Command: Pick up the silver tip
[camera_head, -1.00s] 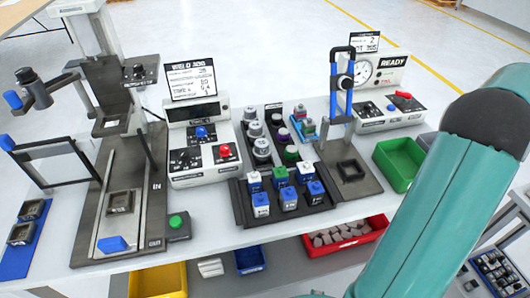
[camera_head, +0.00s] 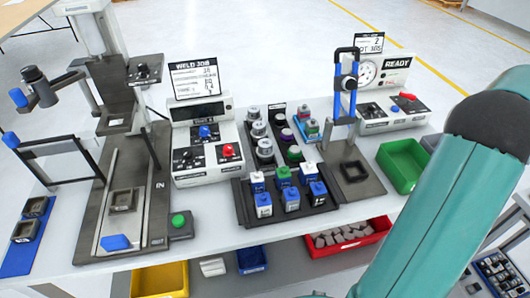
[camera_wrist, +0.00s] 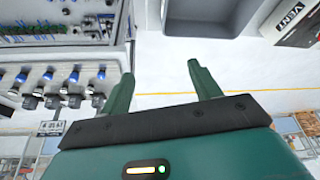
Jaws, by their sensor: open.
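I cannot tell which, if any, is the silver tip. My gripper (camera_wrist: 160,72) shows in the wrist view with its two green fingers spread and nothing between them. It is apart from any object. The wrist view also shows a row of small dark and silver pieces with blue parts (camera_wrist: 48,102) at left, to the side of the fingers. My gripper is outside the head view.
A welding station (camera_head: 155,180) stands left, and a press with a blue frame (camera_head: 350,85) right of the tray. Green (camera_head: 402,178), yellow (camera_head: 158,280), blue (camera_head: 251,262) and red (camera_head: 375,226) bins sit around the bench. The wrist view shows a grey bin (camera_wrist: 208,22) and a VENT box (camera_wrist: 290,20).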

